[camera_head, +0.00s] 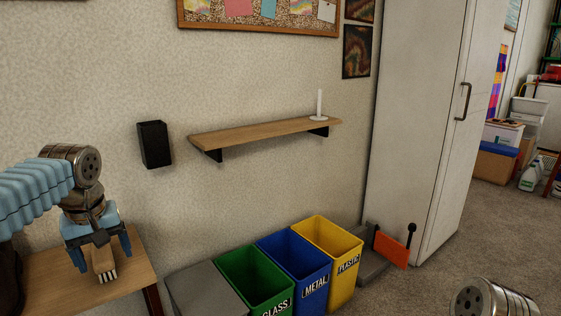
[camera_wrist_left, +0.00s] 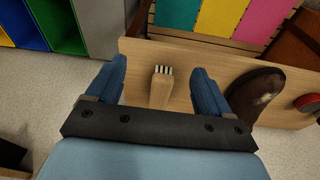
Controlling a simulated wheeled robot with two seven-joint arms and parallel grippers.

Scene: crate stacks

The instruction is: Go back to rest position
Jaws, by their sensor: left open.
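My left gripper (camera_head: 99,258) is at the lower left of the head view, above a wooden bench (camera_head: 60,285). It points down and its fingers are apart. A small wooden brush (camera_head: 105,268) with pale bristles is below and between the fingers. In the left wrist view the open left gripper (camera_wrist_left: 158,68) has a blue finger on each side of the brush (camera_wrist_left: 160,91), with a gap on both sides. The brush appears to lie on the bench (camera_wrist_left: 255,70). My right gripper is out of view; only part of that arm shows at the lower right.
A brown shoe (camera_wrist_left: 257,93) lies on the bench right of the brush. Green (camera_head: 250,277), blue (camera_head: 290,262) and yellow (camera_head: 328,245) bins stand along the wall. A wall shelf (camera_head: 265,133) holds a white candle (camera_head: 319,104).

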